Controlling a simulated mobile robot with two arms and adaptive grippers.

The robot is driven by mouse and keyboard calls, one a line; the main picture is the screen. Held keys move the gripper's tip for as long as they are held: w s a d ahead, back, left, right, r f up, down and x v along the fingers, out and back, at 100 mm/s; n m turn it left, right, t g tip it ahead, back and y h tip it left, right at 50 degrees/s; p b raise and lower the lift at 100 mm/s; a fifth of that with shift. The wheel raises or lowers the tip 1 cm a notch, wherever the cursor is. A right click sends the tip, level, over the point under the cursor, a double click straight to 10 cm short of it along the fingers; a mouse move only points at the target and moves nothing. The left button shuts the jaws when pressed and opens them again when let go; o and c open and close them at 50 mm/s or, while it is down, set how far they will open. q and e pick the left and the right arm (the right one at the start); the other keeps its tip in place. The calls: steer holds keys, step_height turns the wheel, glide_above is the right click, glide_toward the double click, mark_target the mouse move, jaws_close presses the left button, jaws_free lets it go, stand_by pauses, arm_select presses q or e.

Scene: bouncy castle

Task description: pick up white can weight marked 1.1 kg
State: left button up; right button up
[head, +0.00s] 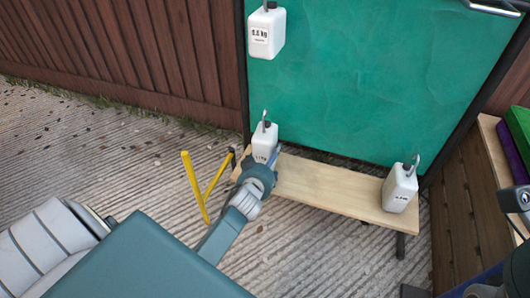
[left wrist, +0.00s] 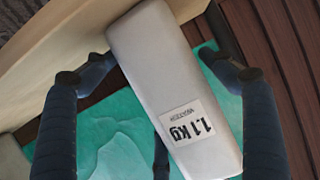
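The white can weight marked 1.1 kg (head: 264,142) stands upright at the left end of a wooden bench, its lower part hidden by my left gripper (head: 262,165) in the head view. In the left wrist view the can (left wrist: 165,75) fills the middle, its 1.1 kg WATER label upside down. The fingers of my left gripper (left wrist: 158,66) are spread on both sides of the can; a gap shows at the right finger, and contact at the left one is unclear. My right gripper is not in view; part of my right arm shows at the right edge.
The wooden bench (head: 320,190) also bears another white can (head: 399,187) at its right end. A third can marked with kg (head: 266,30) is higher up against the green panel (head: 350,80). A yellow forked post (head: 193,186) stands left of my gripper.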

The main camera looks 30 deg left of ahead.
arm_select(q)
steer(key=c, duration=1.3)
steer(key=shift+w+r, duration=0.1)
steer(key=shift+r, duration=0.15)
steer(key=shift+c, duration=1)
